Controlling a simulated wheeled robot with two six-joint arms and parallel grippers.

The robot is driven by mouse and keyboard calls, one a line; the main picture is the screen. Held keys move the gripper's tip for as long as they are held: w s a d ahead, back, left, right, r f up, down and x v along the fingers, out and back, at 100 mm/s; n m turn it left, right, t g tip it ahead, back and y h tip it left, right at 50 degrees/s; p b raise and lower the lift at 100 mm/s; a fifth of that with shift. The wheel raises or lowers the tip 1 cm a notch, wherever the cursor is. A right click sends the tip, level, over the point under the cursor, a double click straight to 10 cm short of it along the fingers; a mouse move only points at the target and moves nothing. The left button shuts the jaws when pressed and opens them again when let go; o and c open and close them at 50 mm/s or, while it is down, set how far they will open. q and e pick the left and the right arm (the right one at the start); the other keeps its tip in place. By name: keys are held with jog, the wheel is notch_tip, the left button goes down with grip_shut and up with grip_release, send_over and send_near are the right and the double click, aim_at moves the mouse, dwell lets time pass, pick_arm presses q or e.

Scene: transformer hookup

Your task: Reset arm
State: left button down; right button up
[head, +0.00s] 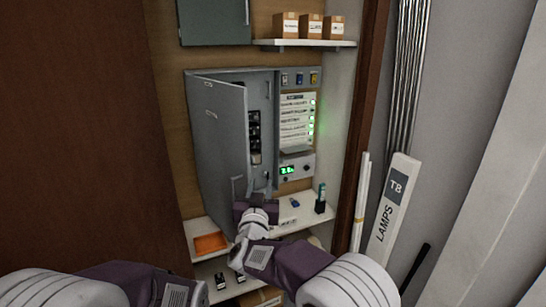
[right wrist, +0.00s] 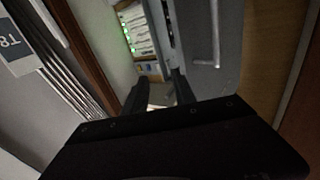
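My right arm reaches in from the lower right in the head view. Its gripper (head: 243,188) is in front of the grey electrical cabinet, near the lower free edge of the open cabinet door (head: 222,135). In the right wrist view the two dark fingers of this gripper (right wrist: 160,92) stand apart with nothing between them. The door, with its handle, also shows in the right wrist view (right wrist: 218,50). My left arm shows only as links at the lower left of the head view; its gripper is not seen.
A white shelf (head: 292,215) below the cabinet holds an orange tray (head: 211,243), a small blue item (head: 295,202) and a black holder (head: 320,206). A lit panel (head: 297,120) is right of the cabinet opening. A lamp box (head: 393,212) leans at the right.

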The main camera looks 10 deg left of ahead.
jog(key=w+d+r+m+h, duration=0.1)
jog(key=d+h, duration=0.1)
jog(key=d, duration=0.7)
jog(key=w+d+r+h, duration=0.1)
jog(key=w+d+r, duration=0.1)
jog(key=d, duration=0.7)
jog(key=s+d+f+g+y, duration=0.1)
jog(key=s+d+f+g, duration=0.3)
jog(key=d+f, duration=0.25)
jog(key=s+d+f+g, duration=0.2)
jog(key=s+f+g, duration=0.4)
jog(key=s+f, duration=0.4)
jog(key=s+d+f+g+y, duration=0.1)
jog(key=s+f+g, duration=0.6)
jog(key=s, duration=1.4)
notch_tip(320, 180, down, 5)
jog(key=shift+d+r+n, duration=0.2)
jog(key=shift+d+n, duration=0.1)
jog(key=shift+d, duration=0.1)
